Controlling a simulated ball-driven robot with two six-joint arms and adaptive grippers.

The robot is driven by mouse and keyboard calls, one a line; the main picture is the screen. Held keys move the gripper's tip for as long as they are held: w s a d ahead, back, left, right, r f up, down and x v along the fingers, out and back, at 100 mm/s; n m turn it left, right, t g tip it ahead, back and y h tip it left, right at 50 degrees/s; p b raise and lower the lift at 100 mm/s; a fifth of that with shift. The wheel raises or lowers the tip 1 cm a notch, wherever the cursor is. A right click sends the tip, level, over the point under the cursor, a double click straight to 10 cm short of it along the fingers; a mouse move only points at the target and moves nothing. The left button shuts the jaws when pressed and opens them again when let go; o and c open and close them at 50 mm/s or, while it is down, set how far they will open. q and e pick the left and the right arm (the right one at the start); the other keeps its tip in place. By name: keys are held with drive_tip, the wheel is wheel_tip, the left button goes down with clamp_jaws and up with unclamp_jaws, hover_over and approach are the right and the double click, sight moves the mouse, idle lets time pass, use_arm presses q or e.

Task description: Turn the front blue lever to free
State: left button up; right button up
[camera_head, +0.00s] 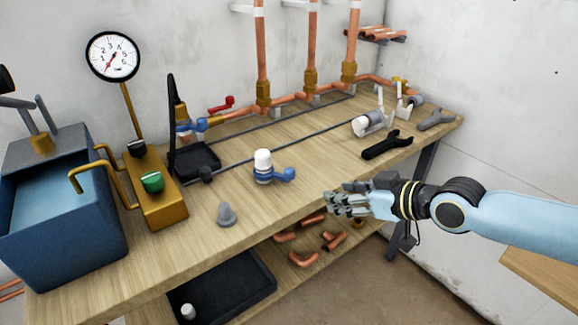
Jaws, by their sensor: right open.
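Two blue levers show on the wooden workbench (330,163). The nearer blue lever (286,174) points right from the foot of a small valve with a white cap (263,160), near the middle of the bench. The farther blue lever (201,124) is at the back left, beside the brass and copper pipework. My right gripper (334,203) reaches in from the right near the bench's front edge. It is open, with its fingers pointing left, to the right of and a little nearer than the front blue lever, apart from it. My left gripper is not in view.
A blue tank (62,215), a yellow pump block (155,195) and a gauge (113,56) stand at the left. A grey cone (226,214) is near the front edge. A black wrench (387,145) lies at the right. Copper fittings (303,259) sit on the shelf below.

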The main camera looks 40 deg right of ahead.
drive_tip(key=t+y, duration=0.1)
drive_tip(key=y, duration=0.1)
approach(291, 171)
drive_tip(key=shift+n, duration=0.4)
drive_tip(key=b+x, duration=0.3)
drive_tip(key=x, duration=0.6)
drive_tip(key=shift+w, duration=0.1)
drive_tip(key=shift+w+a+f, duration=0.2)
drive_tip(key=shift+w+f, duration=0.1)
drive_tip(key=shift+w, duration=0.35)
clamp_jaws()
